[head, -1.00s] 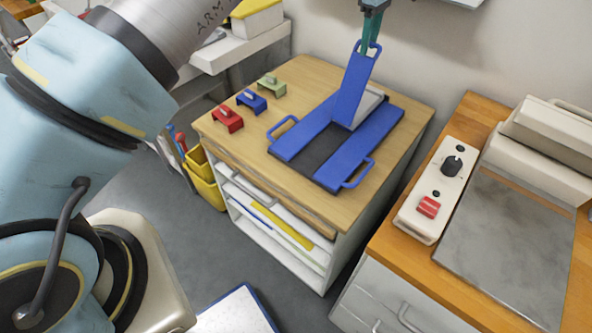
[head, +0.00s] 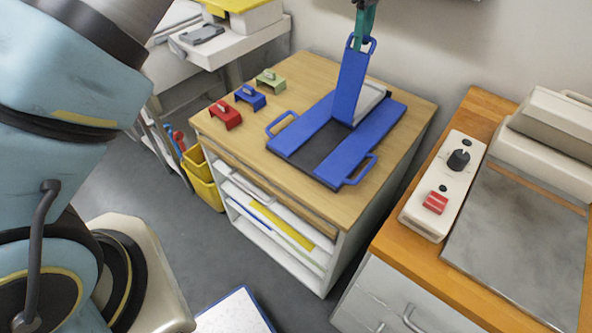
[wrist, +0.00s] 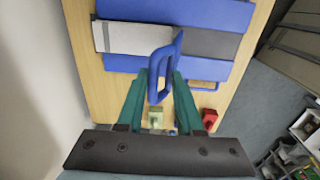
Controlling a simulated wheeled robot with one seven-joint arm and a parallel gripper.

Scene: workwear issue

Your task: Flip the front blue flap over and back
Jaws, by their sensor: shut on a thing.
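The folding board lies on the wooden top of a cabinet, with a dark middle panel (head: 308,158) and two long blue side flaps. The blue flap (head: 352,88) at its middle stands steeply upright, its lower edge at the board. My gripper (head: 362,40) is shut on the handle loop at the flap's top. In the wrist view, the blue handle (wrist: 160,62) sits between my green fingers (wrist: 160,80). A light grey panel (head: 371,100) shows behind the flap; the flap hides part of it.
Red (head: 226,115), blue (head: 250,97) and green (head: 271,80) small handled blocks stand left of the board. A wall is close behind the cabinet. A bench with a press (head: 515,230) stands at the right.

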